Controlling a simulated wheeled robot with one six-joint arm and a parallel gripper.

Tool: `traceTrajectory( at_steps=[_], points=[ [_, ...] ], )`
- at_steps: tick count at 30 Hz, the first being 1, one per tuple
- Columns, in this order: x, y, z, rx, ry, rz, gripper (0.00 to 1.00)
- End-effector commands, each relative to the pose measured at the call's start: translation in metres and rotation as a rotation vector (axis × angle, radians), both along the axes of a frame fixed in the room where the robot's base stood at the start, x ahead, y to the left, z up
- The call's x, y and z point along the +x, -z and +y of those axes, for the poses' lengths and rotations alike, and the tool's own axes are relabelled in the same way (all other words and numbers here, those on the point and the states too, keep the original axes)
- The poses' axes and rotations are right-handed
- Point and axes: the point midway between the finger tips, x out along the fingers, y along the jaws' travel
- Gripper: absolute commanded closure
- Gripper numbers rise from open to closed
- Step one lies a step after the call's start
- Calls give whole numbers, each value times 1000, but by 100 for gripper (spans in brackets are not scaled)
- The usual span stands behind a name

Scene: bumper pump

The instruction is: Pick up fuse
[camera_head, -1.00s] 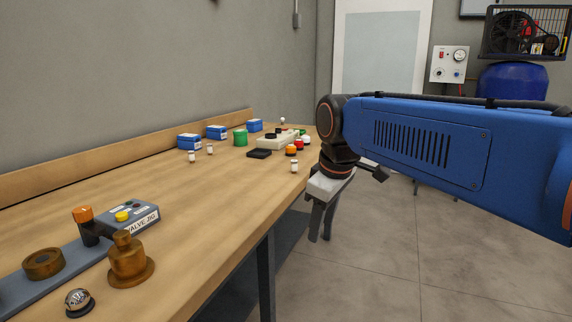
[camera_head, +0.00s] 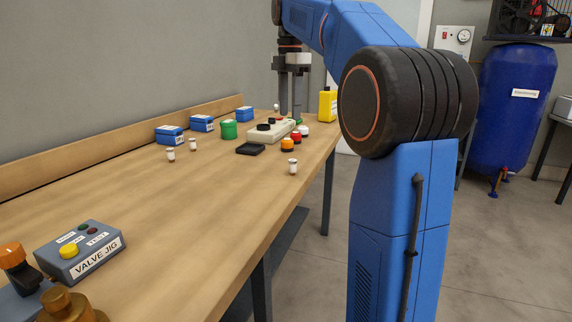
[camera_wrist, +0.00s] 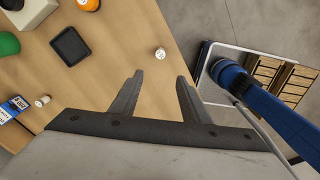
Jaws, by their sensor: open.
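Small white-capped cylinders that look like fuses stand upright on the bench. One stands near the right edge (camera_head: 292,167), and two stand further left, a front one (camera_head: 171,155) and a back one (camera_head: 193,145). My gripper (camera_head: 291,114) is open and empty, pointing down over the far part of the bench. In the wrist view, my gripper (camera_wrist: 160,80) has its fingers apart, and a fuse (camera_wrist: 160,53) stands beyond the fingertips, near the bench edge. Another fuse (camera_wrist: 43,101) is at the left there. No labels on the fuses are readable.
Near the right-hand fuse are an orange button (camera_head: 287,145), a red button (camera_head: 296,137) and a black tray (camera_head: 250,148). A beige box (camera_head: 270,133), a green cylinder (camera_head: 228,129) and blue boxes (camera_head: 202,123) stand behind. The valve jig (camera_head: 80,250) is front left.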

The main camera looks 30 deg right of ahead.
Motion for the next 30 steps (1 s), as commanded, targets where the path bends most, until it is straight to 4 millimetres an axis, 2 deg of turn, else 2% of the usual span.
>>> traceTrajectory(
  at_steps=[5,21,25,30],
  points=[
    [3,5,-4,2,-27,6,58],
    [2,97,-4,3,-24,8,58],
    [2,112,-4,2,-24,7,58],
    [2,121,-4,2,-24,6,58]
  ],
)
